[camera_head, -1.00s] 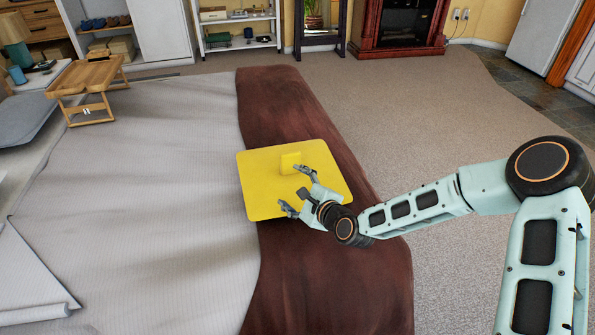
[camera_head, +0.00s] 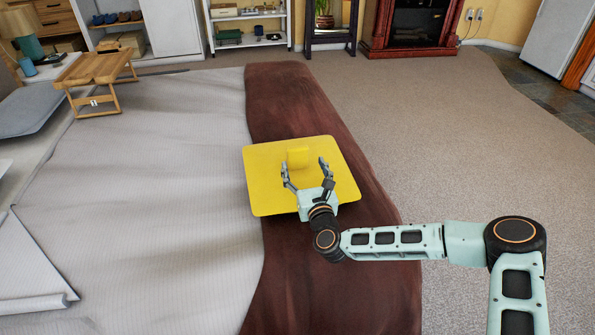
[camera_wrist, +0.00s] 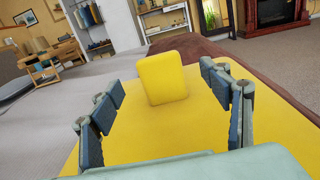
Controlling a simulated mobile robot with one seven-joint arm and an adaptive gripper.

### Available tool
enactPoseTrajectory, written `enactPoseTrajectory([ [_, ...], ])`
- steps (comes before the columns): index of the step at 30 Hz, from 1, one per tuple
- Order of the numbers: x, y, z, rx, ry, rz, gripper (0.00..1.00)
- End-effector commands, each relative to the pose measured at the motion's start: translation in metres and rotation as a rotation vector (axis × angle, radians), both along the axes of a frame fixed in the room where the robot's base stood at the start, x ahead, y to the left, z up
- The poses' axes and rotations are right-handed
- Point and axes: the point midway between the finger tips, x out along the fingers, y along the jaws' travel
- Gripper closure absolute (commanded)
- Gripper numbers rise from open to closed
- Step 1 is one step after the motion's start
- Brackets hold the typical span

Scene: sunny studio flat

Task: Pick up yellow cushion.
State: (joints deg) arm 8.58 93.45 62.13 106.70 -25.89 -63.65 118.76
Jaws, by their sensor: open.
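The yellow cushion (camera_head: 298,158) is a small block with rounded corners. It stands upright on a flat yellow board (camera_head: 262,190) lying across the bed. In the wrist view the cushion (camera_wrist: 163,78) is ahead, between the lines of my two fingers and a little beyond their tips. My gripper (camera_head: 305,170) is open and low over the yellow board, with its fingers pointing toward the cushion from the near side. No finger appears to touch the cushion. The wrist view shows my gripper (camera_wrist: 163,95) with nothing between its fingers.
The board rests mostly on a dark brown throw (camera_head: 335,270) over the grey bed cover (camera_head: 160,190). A wooden bed tray (camera_head: 98,70) stands at the far left. Carpet (camera_head: 450,140) is clear to the right. Shelves and a fireplace (camera_head: 410,25) are at the back.

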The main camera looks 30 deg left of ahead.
Motion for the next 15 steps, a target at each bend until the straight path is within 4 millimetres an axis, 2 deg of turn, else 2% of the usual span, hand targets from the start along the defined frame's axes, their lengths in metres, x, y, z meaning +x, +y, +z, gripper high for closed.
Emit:
enactPoseTrajectory([
  [8, 0.014, 0.014, -0.001, -0.001, -0.003, 0.002, 0.29],
  [15, 0.036, 0.036, -0.005, -0.002, -0.003, 0.002, 0.29],
])
